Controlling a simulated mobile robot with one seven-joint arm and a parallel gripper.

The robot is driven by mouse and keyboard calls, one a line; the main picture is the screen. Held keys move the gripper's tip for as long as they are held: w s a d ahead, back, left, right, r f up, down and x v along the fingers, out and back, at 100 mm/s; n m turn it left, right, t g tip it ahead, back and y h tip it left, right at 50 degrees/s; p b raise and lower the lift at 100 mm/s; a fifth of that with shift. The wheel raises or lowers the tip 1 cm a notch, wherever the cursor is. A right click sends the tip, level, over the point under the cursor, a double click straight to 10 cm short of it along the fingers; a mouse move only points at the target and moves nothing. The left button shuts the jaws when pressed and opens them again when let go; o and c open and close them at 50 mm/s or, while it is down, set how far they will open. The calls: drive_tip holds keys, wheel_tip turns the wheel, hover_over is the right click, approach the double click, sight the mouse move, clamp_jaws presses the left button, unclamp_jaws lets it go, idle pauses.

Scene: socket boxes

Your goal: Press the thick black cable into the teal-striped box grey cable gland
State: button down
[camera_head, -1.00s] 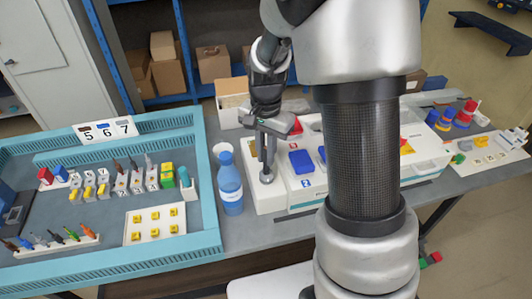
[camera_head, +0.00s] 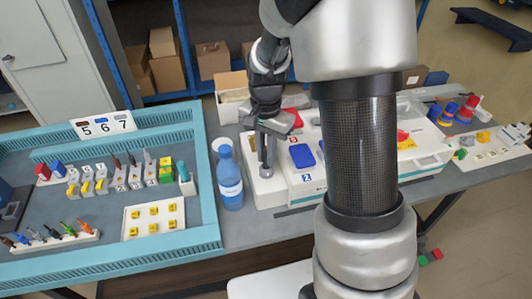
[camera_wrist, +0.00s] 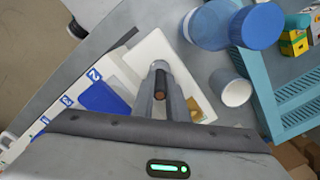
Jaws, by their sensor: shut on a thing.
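My gripper (camera_head: 266,168) points down over the left end of a long white box (camera_head: 270,190) with a thin teal line along its front. A grey round fitting, which may be the cable gland (camera_head: 266,172), shows at the fingertips on the box top. The fingers hide most of it, and I cannot tell whether the cable is inside it.
A blue bottle (camera_head: 230,182) stands close left of the box. A blue cover (camera_head: 302,156) sits on the box right of my gripper. A white cup (camera_wrist: 232,88) is near the bottle. A teal-framed tray (camera_head: 205,205) with small parts fills the left.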

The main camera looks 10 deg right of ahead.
drive_tip(key=shift+f+b, duration=0.5)
drive_tip(key=shift+f, duration=0.3)
drive_tip(key=c, duration=1.7)
unclamp_jaws()
drive_tip(key=shift+o, duration=0.2)
wheel_tip(320, 180, up, 24)
drive_tip(key=p, duration=0.7)
drive_tip(key=shift+r+p, duration=0.2)
drive_tip(key=shift+p, duration=0.2)
